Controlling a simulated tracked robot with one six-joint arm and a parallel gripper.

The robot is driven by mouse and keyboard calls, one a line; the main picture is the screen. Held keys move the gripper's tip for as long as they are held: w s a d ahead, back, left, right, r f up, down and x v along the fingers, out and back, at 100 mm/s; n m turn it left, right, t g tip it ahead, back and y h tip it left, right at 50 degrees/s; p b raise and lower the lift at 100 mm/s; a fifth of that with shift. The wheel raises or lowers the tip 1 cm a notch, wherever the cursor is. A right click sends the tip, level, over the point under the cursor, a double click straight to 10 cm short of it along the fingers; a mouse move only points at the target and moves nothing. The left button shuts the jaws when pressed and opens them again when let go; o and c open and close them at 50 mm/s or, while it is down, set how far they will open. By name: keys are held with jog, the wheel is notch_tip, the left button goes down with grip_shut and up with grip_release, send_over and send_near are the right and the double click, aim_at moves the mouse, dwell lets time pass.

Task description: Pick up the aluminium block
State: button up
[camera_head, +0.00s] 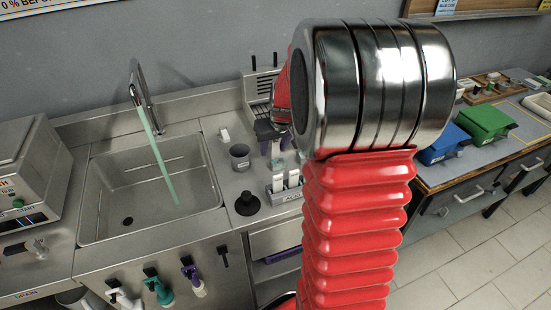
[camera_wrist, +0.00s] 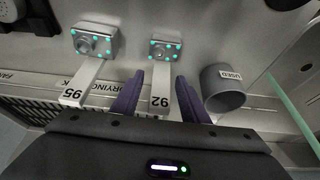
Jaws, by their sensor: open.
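In the wrist view, my gripper (camera_wrist: 157,95) has its two purple fingers apart, with a gap between them. A small grey metal block (camera_wrist: 165,48) with green dots lies beyond the fingertips, roughly in line with the gap. A pale strip marked 92 (camera_wrist: 161,98) runs from it to between the fingers. A second similar grey block (camera_wrist: 95,42) with green dots is to the left, with a strip marked 95 (camera_wrist: 80,85). No label naming aluminium is readable on either block. In the head view, my arm hides part of the gripper (camera_head: 275,136), above the counter.
A grey cup marked USED (camera_wrist: 222,88) stands just right of the fingers; it also shows in the head view (camera_head: 240,157). A sink (camera_head: 152,185) is left. A small rack with white pieces (camera_head: 285,187) and a black stopper (camera_head: 247,203) stand nearby.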

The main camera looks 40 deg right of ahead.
jog(key=shift+c, duration=0.2)
grip_shut()
dwell(0.3)
jog(key=shift+r, duration=0.1)
notch_tip(320, 180, up, 10)
dwell(0.6)
jog(key=shift+s, duration=0.1)
dwell(0.5)
